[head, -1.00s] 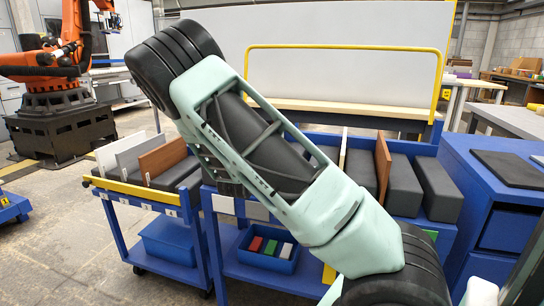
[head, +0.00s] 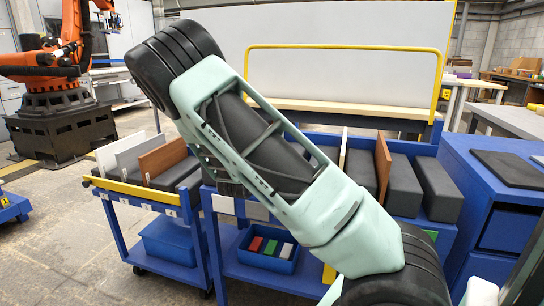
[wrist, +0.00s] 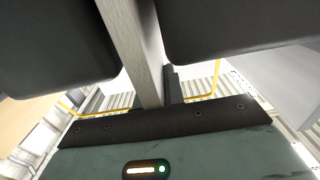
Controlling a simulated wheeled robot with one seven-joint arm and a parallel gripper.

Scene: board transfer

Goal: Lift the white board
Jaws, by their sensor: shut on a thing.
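In the head view my arm crosses the middle of the picture, and my gripper is out of sight there. I cannot tell from these views how high the held board is.
A left cart (head: 140,195) holds a white panel (head: 131,158), a brown panel (head: 163,158) and dark blocks. A middle cart (head: 330,150) holds another brown panel (head: 383,165) and dark blocks (head: 404,188). A blue cabinet (head: 488,190) stands close at right.

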